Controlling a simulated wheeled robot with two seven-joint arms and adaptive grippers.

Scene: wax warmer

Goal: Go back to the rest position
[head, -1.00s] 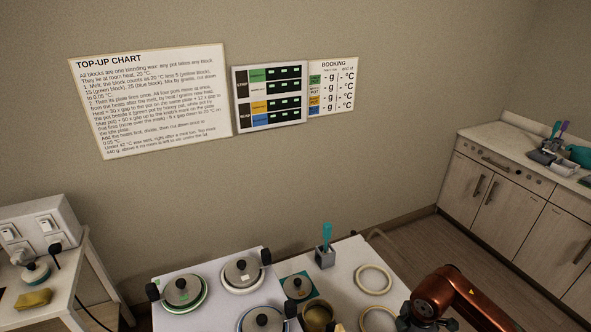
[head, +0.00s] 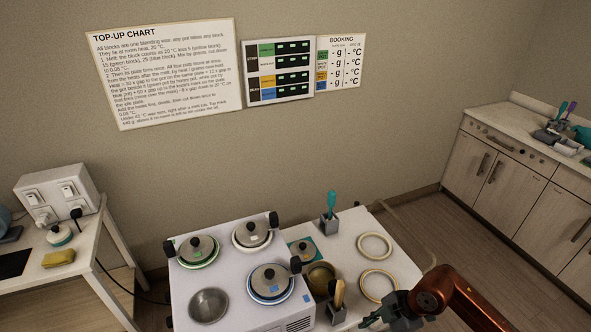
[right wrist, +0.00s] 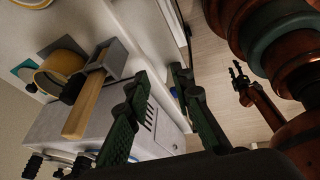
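My right gripper (head: 384,316) is at the bottom of the head view, over the near right part of the white worktop, its arm coming in from the right. In the right wrist view my right gripper (right wrist: 160,78) has its two green fingers apart with nothing between them. Behind them are the worktop edge and the floor. Farther off in that view is a small orange arm with a dark gripper (right wrist: 238,73), seemingly my left; its opening is too small to tell. No left arm shows in the head view.
The warmer (head: 235,312) carries lidded pots (head: 270,279) and an open well (head: 208,305). A side table (head: 90,250) stands left.

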